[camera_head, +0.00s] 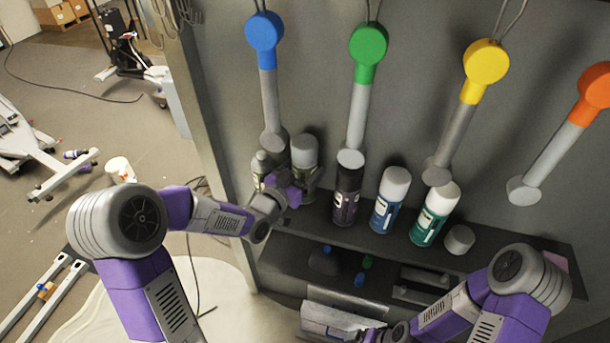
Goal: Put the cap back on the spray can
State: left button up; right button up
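Several spray cans stand in a row on a dark shelf (325,222). Two greyish cans (304,152) (261,164) stand at the left end, partly hidden by my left gripper. The leftmost has a narrower top, too small to tell if capped. A loose grey cap (459,240) sits on the shelf right of the teal can. My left gripper (287,191) is at the two left cans; its fingers are unclear. My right gripper is low at the bottom edge, its fingers not visible.
Blue (264,31), green (368,42), yellow (486,61) and orange (597,86) hanging tools with grey shafts line the back panel above the cans. A lower shelf holds small blue and green items. A light grey box (330,322) is near my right arm.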

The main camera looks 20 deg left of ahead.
aim_at(305, 179)
pick_arm(q)
jog(key=shift+w, duration=0.1)
jog(key=shift+f, duration=1.8)
jog(key=shift+r, duration=0.1)
jog(key=shift+f+b, duration=0.3)
jog(key=o, duration=1.5)
jog(key=shift+r, duration=0.1)
